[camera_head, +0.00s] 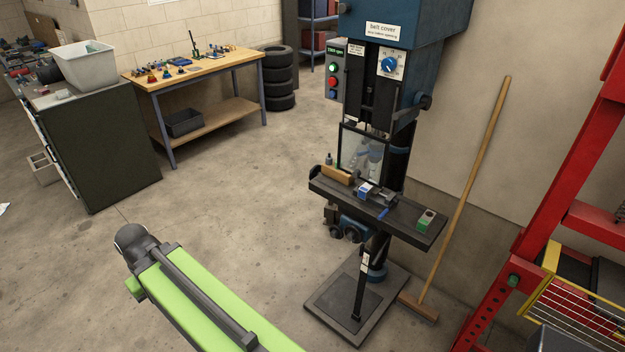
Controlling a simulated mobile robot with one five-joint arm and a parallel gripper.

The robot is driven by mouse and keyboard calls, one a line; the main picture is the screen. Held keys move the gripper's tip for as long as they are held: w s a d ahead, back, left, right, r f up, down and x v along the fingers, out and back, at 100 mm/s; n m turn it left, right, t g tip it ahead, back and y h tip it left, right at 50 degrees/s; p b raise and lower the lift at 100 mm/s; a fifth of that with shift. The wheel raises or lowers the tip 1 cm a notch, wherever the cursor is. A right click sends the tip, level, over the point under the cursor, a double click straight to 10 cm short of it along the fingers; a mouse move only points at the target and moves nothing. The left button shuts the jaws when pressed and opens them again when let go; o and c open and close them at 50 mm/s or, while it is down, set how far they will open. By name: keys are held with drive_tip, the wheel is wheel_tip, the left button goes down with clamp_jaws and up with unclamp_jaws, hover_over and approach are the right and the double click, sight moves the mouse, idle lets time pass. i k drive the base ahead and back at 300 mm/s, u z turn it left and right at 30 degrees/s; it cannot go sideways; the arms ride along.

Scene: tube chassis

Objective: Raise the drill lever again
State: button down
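A blue and black drill press (405,30) stands upright at centre right, with a "belt cover" label on its blue head. A clear guard (362,150) hangs below the head, above the work table. A slim black bar (361,290) with a white tag slants down in front of the column to the base plate; I cannot tell whether it is the drill lever. A dark knob (425,102) sits at the right side of the head. My green arm shows at the lower left, apart from the press. My gripper is not in view.
The dark drill table (415,222) holds a vise (374,192), a wooden block and a small green-topped block. A broom (470,190) leans on the wall. A red frame (580,180) stands at right. A workbench (195,68) and tires are behind. Floor left of the press is clear.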

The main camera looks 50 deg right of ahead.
sight(424, 103)
drive_tip(key=u, duration=0.05)
drive_tip(key=k, duration=1.3)
drive_tip(key=z, duration=0.65)
drive_tip(key=i, duration=1)
